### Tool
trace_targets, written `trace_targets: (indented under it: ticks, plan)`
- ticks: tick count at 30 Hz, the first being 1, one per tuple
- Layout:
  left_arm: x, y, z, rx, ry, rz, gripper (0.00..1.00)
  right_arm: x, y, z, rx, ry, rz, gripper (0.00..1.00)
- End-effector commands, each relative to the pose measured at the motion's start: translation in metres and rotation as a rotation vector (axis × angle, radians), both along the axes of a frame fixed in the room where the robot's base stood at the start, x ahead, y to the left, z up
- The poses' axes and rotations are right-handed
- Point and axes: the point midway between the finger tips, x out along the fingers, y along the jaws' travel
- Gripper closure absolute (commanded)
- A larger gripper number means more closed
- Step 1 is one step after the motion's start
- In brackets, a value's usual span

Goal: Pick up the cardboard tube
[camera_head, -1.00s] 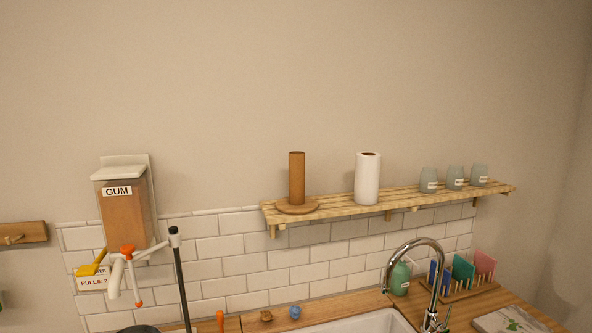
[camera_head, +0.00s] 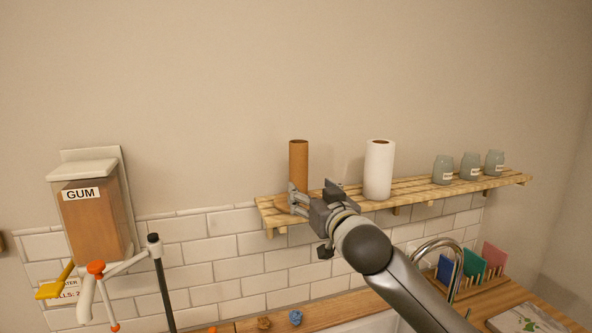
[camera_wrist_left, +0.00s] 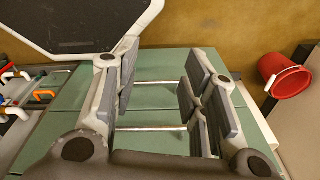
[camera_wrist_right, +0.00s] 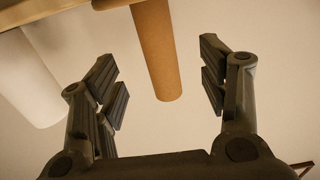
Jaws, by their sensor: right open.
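The brown cardboard tube (camera_head: 299,160) stands upright on a round wooden holder on the wall shelf. My right gripper (camera_head: 312,194) is raised in front of the shelf and overlaps the tube's lower part and the holder in the head view. In the right wrist view the tube (camera_wrist_right: 158,55) shows between the two open fingers (camera_wrist_right: 163,85), and the jaws hold nothing. I cannot tell whether a finger touches it. My left gripper (camera_wrist_left: 160,95) shows only in its own wrist view, open and empty, over a green surface.
A white paper roll (camera_head: 379,170) stands right of the tube on the slatted shelf (camera_head: 420,187), with several grey jars (camera_head: 470,167) farther right. The gum dispenser (camera_head: 95,215) hangs at left. A faucet (camera_head: 445,250) is below. A red bucket (camera_wrist_left: 285,75) is near the left gripper.

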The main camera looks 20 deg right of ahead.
Motion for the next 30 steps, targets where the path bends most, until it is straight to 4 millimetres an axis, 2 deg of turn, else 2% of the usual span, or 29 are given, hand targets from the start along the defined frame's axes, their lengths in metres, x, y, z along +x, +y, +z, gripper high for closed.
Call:
trace_targets:
  ticks: [9,17,26,30]
  plan:
    - [-0.013,0.001,0.019,0.003,0.019,0.001,0.60,0.039,0.001,0.003,0.000,0.002,-0.001,0.33]
    - [-0.009,0.001,0.024,0.002,0.014,0.001,0.60,0.053,0.001,0.002,-0.001,0.000,0.000,0.33]
    - [-0.002,0.001,0.054,0.001,0.003,0.001,0.60,0.081,-0.001,0.008,-0.002,0.003,-0.001,0.33]
    - [-0.002,0.001,0.060,0.001,0.003,0.001,0.60,0.095,-0.001,0.005,-0.001,0.002,-0.001,0.33]
